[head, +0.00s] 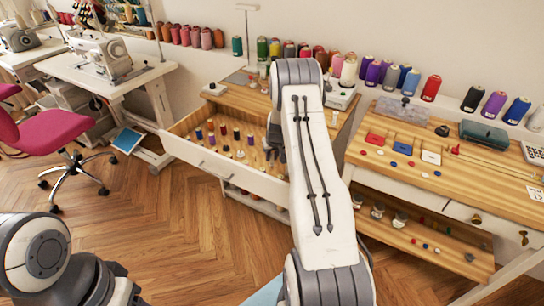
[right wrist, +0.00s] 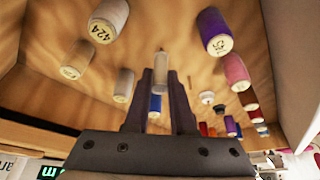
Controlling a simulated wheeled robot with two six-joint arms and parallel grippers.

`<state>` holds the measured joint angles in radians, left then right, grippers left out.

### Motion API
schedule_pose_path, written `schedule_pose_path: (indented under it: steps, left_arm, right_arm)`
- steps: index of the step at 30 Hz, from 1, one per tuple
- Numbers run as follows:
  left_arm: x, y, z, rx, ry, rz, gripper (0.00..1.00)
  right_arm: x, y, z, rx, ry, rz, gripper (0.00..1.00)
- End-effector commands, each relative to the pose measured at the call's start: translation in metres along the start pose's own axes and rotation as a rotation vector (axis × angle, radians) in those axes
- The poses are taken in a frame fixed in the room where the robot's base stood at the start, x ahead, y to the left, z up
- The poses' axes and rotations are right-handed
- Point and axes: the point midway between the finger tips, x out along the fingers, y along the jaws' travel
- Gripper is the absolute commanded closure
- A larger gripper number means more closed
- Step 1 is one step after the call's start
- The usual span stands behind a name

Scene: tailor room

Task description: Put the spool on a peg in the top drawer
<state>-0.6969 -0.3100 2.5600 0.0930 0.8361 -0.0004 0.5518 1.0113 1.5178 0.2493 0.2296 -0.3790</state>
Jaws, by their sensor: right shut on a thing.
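The top drawer (head: 222,172) is open in the middle of the head view, with several coloured spools standing in it. My right gripper (head: 277,143) is down at the drawer's right part, partly hidden by my own arm. In the right wrist view the gripper (right wrist: 160,78) is shut on a pale grey spool (right wrist: 160,65), held between its fingertips. A blue spool (right wrist: 155,103) shows beyond, between the fingers. The held spool is hidden in the head view. Whether it touches a peg cannot be told. My left gripper is out of view.
A wooden table (head: 440,185) with cards and tools stands at right. A pink chair (head: 55,130) stands at left.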

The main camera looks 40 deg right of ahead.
Motion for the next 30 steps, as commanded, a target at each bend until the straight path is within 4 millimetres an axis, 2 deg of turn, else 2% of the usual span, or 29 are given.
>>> schedule_pose_path:
  steps: [9, 10, 12, 13, 23, 26, 30]
  left_arm:
    - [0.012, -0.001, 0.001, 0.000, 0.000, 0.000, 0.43]
    - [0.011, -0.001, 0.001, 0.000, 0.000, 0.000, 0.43]
    - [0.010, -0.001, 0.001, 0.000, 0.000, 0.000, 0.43]
    - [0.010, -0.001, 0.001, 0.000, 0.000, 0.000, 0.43]
    - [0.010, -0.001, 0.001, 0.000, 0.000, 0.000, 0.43]
    - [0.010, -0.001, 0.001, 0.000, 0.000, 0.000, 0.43]
    - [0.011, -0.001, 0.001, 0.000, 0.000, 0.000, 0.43]
  right_arm:
    - [0.011, 0.000, 0.005, 0.000, 0.000, 0.000, 1.00]
    - [0.011, 0.000, 0.004, 0.000, 0.000, 0.000, 0.73]
    - [0.010, 0.000, 0.004, 0.000, 0.000, 0.000, 0.47]
    - [0.010, 0.000, 0.004, 0.000, 0.000, 0.000, 0.42]
    - [0.008, 0.000, 0.004, 0.000, 0.000, 0.000, 0.42]
    - [-0.002, 0.000, 0.003, 0.000, 0.002, 0.000, 0.42]
    - [-0.028, 0.001, 0.002, 0.001, 0.004, 0.001, 0.42]
